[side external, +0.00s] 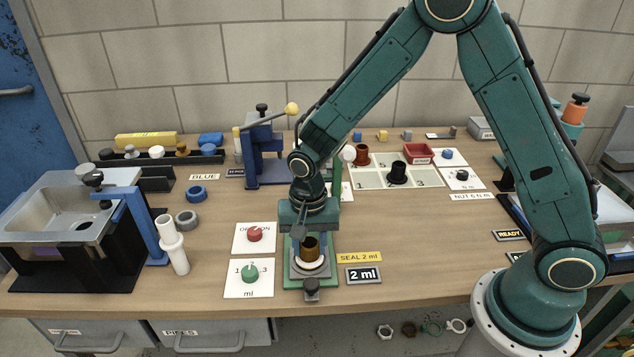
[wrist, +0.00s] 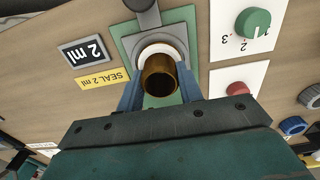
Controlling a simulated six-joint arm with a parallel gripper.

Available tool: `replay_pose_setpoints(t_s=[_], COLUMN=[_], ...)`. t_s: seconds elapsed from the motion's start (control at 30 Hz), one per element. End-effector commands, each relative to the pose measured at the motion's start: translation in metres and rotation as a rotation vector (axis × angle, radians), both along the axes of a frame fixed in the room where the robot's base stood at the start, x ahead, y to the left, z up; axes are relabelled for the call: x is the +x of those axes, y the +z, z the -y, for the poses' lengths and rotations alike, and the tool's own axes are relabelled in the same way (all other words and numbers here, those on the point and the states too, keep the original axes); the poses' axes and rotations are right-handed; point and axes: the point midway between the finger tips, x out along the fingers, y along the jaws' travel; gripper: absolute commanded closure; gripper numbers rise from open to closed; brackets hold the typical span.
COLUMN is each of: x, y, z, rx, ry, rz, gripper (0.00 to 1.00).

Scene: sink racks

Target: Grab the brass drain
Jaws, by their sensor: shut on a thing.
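The brass drain (side external: 311,244) is a short hollow brass cylinder. It stands at the green and grey fixture (side external: 291,283) near the front of the bench, with a white ring (side external: 311,264) around or just under its lower end. In the wrist view the brass drain (wrist: 158,82) shows its open end toward the camera. My gripper (side external: 309,248) points down over the fixture, and its blue fingers, also seen in the wrist view (wrist: 160,88), are shut on the drain from both sides. Whether the drain is clear of the white ring cannot be told.
"SEAL 2 ml" (side external: 359,257) and "2 ml" (side external: 364,275) labels lie right of the fixture. Red (side external: 254,234) and green (side external: 250,273) dials are at its left. A sink (side external: 60,210) and white pipe (side external: 172,245) stand farther left. A blue press (side external: 262,160) stands behind.

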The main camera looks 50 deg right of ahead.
Motion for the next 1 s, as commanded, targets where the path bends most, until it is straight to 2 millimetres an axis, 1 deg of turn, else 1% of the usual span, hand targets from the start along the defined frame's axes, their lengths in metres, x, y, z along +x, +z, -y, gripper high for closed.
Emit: replay_pose_setpoints(t_s=[0.17,0.27,0.37,0.47,0.8,1.0], x=[0.001,0.001,0.001,0.001,0.001,0.001], y=[0.013,0.025,0.040,0.059,0.135,0.170], z=[0.000,0.000,0.000,0.000,0.000,0.000], rx=[0.001,0.001,0.001,0.002,0.002,0.001], ry=[0.000,0.000,0.000,0.000,0.000,0.000], rz=[0.004,0.006,0.006,0.008,0.008,0.004], gripper=[0.90,0.90,0.90,0.90,0.90,0.90])
